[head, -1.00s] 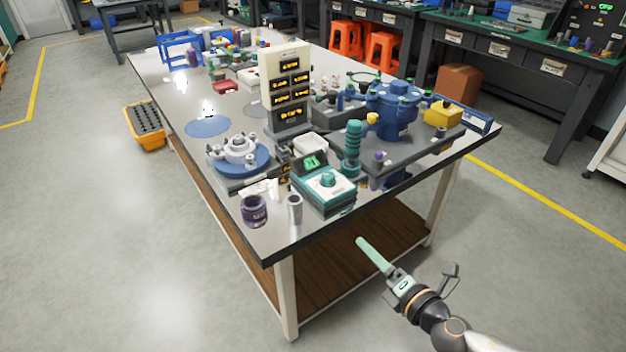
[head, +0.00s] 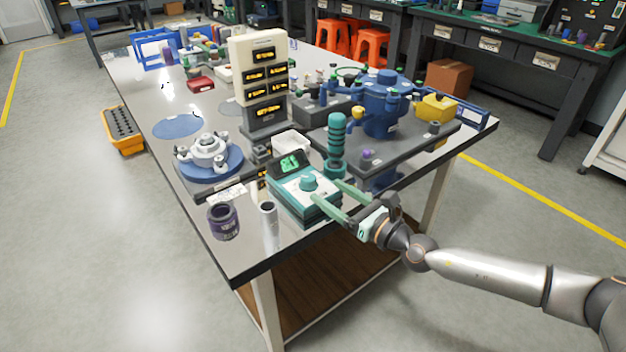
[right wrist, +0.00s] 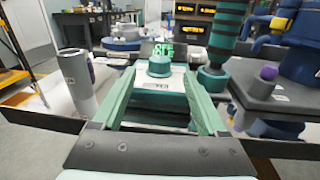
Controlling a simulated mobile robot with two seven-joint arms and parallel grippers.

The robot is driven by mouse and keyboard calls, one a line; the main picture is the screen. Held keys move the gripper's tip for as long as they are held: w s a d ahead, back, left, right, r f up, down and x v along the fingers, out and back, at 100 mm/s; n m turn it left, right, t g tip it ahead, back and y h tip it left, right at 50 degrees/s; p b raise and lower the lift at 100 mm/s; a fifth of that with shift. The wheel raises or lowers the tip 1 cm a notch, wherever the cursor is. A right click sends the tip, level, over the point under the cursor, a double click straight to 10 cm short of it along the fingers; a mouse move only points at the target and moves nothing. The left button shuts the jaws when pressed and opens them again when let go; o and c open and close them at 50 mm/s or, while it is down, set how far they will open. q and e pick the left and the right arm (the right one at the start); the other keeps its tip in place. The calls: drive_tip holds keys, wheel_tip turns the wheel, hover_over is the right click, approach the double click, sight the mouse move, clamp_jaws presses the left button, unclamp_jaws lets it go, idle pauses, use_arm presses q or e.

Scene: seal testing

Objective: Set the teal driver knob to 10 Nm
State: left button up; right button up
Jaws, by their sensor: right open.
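The teal driver knob (head: 309,182) sits on top of a teal and white box (head: 301,196) at the near corner of the table. A green lit display (head: 289,163) stands at the back of the box; its digits are too small to read surely. The knob also shows in the right wrist view (right wrist: 160,67), ahead between the fingers. My right gripper (head: 338,200) is open and empty, its two pale green fingers pointing at the box from the near right side. In the right wrist view the gripper (right wrist: 158,95) has its fingers spread either side of the box, short of the knob. My left gripper is out of view.
A teal ribbed driver (head: 337,140) stands upright just behind the box. A grey cylinder (head: 268,222) and a purple jar (head: 223,221) stand to its left. A blue vessel (head: 384,108) stands behind right. The table's near edge lies below the gripper.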

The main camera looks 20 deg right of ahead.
sight(314, 182)
drive_tip(key=x, duration=0.4)
drive_tip(key=shift+w+a, duration=0.2)
drive_tip(key=shift+w, duration=0.1)
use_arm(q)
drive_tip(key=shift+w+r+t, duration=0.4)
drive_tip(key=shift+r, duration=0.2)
use_arm(e)
drive_tip(key=shift+w+a, duration=0.3)
drive_tip(key=shift+w, duration=0.35)
drive_tip(key=shift+c, duration=0.2)
clamp_jaws()
